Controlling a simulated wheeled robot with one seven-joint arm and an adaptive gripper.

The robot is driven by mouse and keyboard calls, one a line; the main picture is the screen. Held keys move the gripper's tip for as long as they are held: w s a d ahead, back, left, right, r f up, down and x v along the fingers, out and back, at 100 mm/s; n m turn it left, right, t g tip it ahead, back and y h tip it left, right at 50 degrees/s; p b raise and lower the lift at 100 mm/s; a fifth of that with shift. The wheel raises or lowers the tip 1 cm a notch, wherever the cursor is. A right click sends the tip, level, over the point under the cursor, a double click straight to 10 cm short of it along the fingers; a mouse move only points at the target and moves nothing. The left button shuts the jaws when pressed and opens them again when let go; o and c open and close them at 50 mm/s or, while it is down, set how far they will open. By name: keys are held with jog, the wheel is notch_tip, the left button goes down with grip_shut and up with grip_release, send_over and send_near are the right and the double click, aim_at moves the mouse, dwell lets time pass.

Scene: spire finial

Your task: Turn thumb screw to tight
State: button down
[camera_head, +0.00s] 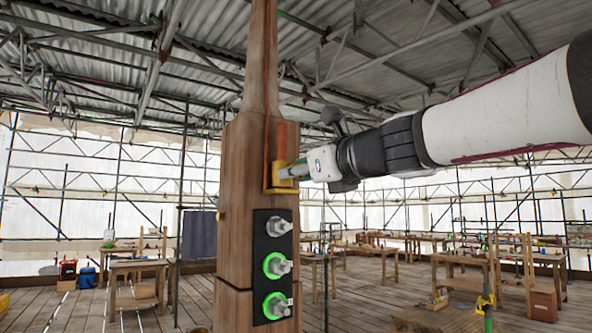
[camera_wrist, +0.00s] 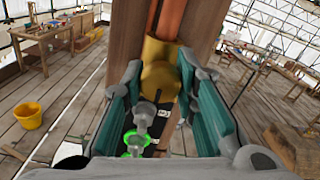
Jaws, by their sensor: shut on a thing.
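A wooden post (camera_head: 237,215) stands upright in the head view. A brass-coloured fitting (camera_head: 279,189) sits on its right side, below an orange-brown strip. My gripper (camera_head: 295,170) reaches in from the right at this fitting. In the wrist view, the teal fingers of my gripper (camera_wrist: 161,72) stand on both sides of a rounded brass piece (camera_wrist: 160,80), which looks like the thumb screw, and are shut on it. The contact is partly hidden in the head view. I cannot read from the frames how tight the screw is.
Below the fitting, a black panel (camera_head: 259,248) carries silver screws. The middle screw (camera_head: 276,265) and bottom screw (camera_head: 276,305) have glowing green rings; the top screw (camera_head: 279,227) has none. Wooden workbenches (camera_head: 140,270) stand behind. A yellow bucket (camera_wrist: 29,117) is on the plank floor.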

jog(key=shift+f, duration=0.1)
jog(key=c, duration=1.3)
grip_release()
jog(key=v, duration=1.2)
